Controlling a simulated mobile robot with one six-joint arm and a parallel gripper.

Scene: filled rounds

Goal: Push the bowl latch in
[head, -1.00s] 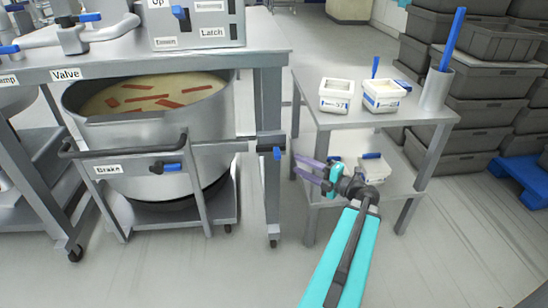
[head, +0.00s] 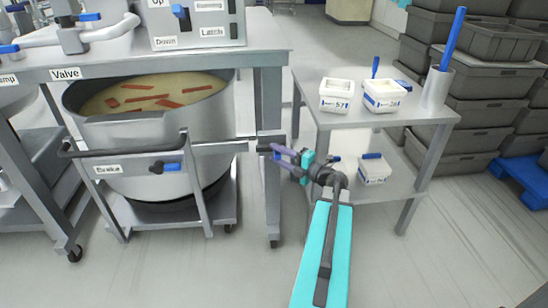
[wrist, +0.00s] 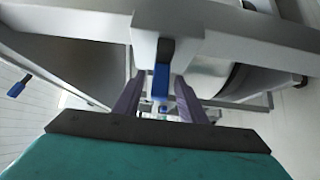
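The bowl latch is a grey block (head: 270,139) with a blue tab, on the table leg at the right end of the bowl trolley's bar. In the head view my gripper (head: 279,153) is right in front of it and hides the blue tab. In the wrist view the blue tab (wrist: 161,84) hangs from the grey block, between my two purple fingers. The fingers stand apart with a gap on each side of the tab. The large steel bowl (head: 150,135) holds yellowish soup with orange strips and sits on the trolley beneath the table.
A blue-handled brake lever (head: 170,167) is on the trolley front. The steel table's leg (head: 272,200) is beside my gripper. Open floor lies in front.

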